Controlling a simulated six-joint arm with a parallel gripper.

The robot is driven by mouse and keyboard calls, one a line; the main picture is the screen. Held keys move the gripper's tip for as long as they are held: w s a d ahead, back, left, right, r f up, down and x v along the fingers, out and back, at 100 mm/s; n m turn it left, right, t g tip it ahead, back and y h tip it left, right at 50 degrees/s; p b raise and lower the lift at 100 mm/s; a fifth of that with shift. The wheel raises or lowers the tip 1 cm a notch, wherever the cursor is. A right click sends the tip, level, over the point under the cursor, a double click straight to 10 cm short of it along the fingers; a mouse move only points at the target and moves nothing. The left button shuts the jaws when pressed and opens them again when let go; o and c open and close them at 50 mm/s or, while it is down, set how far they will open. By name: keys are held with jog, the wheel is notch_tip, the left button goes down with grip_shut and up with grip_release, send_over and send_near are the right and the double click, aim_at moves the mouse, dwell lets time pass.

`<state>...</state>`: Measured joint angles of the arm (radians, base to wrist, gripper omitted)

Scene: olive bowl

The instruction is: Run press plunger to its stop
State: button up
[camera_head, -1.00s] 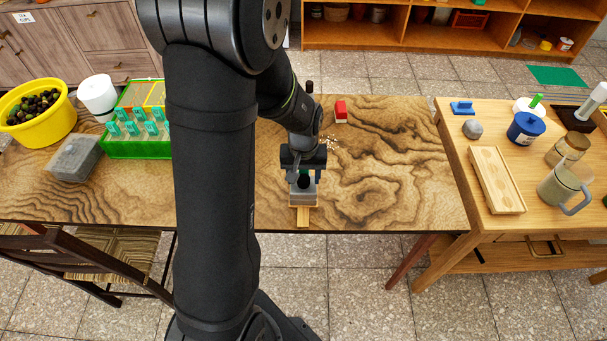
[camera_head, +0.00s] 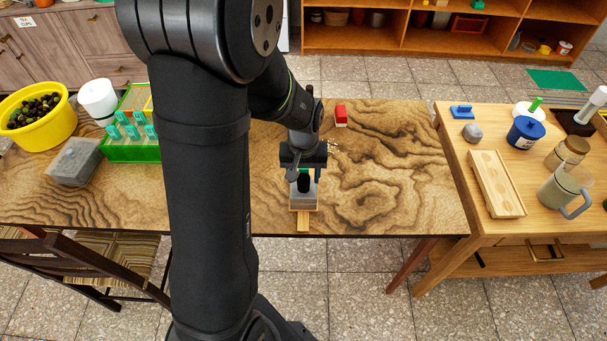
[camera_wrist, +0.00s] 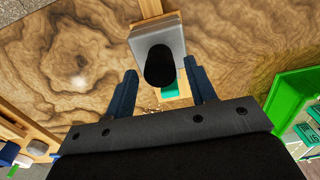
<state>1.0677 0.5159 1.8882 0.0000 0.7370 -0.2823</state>
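The press (camera_head: 304,198) stands on the wooden table, a pale grey block on a narrow wooden base. Its black plunger knob (camera_head: 304,183) stands up from the block, and it also shows in the wrist view (camera_wrist: 160,66). My gripper (camera_head: 304,172) is over the back of the press, pointing down. In the wrist view its two blue fingers (camera_wrist: 160,72) are spread apart and empty, with the black knob showing in the gap between their tips. A teal piece (camera_wrist: 171,92) lies on the base beside the block. I cannot tell how far down the plunger is.
A red block (camera_head: 341,117) and pale crumbs lie behind the press. A green rack (camera_head: 130,153), a grey box (camera_head: 75,162) and a yellow bowl (camera_head: 38,128) of dark olives are to the left. The table right of the press is clear.

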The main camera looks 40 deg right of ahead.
aim_at(304, 178)
jog(key=shift+r, duration=0.1)
notch_tip(304, 178, up, 17)
dwell(0.7)
dwell(0.5)
notch_tip(304, 178, down, 18)
jog(key=shift+r, duration=0.15)
dwell(0.5)
jog(key=shift+r, duration=0.15)
